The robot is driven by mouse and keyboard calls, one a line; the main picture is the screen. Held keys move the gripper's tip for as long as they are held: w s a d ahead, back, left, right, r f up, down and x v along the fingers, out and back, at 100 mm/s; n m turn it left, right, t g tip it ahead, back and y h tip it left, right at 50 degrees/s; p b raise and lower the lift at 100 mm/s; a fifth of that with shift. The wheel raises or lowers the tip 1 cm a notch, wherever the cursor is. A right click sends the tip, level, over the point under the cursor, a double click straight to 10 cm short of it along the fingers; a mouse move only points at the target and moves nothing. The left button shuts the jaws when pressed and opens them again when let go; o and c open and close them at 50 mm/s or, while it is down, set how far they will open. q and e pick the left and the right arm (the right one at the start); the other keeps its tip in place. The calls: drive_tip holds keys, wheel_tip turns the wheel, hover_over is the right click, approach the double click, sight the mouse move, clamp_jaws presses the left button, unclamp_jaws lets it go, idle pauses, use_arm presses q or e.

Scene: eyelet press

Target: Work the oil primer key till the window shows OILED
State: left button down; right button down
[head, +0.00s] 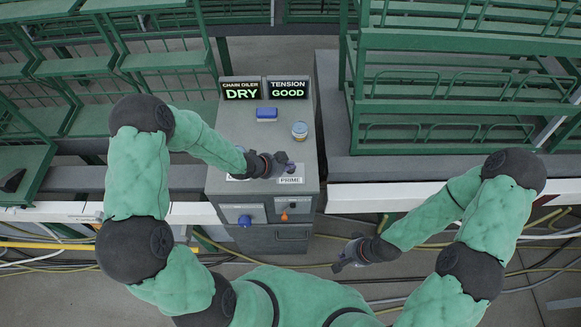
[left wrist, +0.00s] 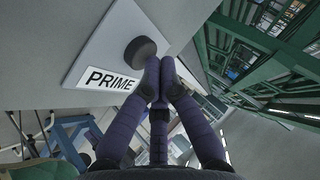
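The oiler window (head: 242,91) in the head view reads CHAIN OILER DRY. The PRIME label (head: 291,180) is on the sloping top of the grey console, and it shows large in the left wrist view (left wrist: 108,81). The dark round primer key (left wrist: 140,52) sits just above that label. My left gripper (head: 281,158) is over the console beside the key; in the left wrist view its fingertips (left wrist: 161,66) are together, close to the key's edge. Whether they touch it I cannot tell. My right gripper (head: 345,258) hangs low, right of the console, its finger opening unclear.
A second window (head: 289,90) reads TENSION GOOD. A blue block (head: 266,114) and a small round tin (head: 299,131) stand on the console top. A blue knob (head: 244,221) and an orange switch (head: 284,216) are on its front. Green racks stand behind; cables cross the floor.

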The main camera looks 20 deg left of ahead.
use_arm(q)
drive_tip(key=shift+r, duration=0.1)
drive_tip(key=shift+r+p, duration=0.65)
drive_tip(key=shift+r, duration=0.15)
drive_tip(key=shift+r, duration=0.1)
drive_tip(key=shift+r+p, duration=1.95)
drive_tip(key=shift+r, duration=0.5)
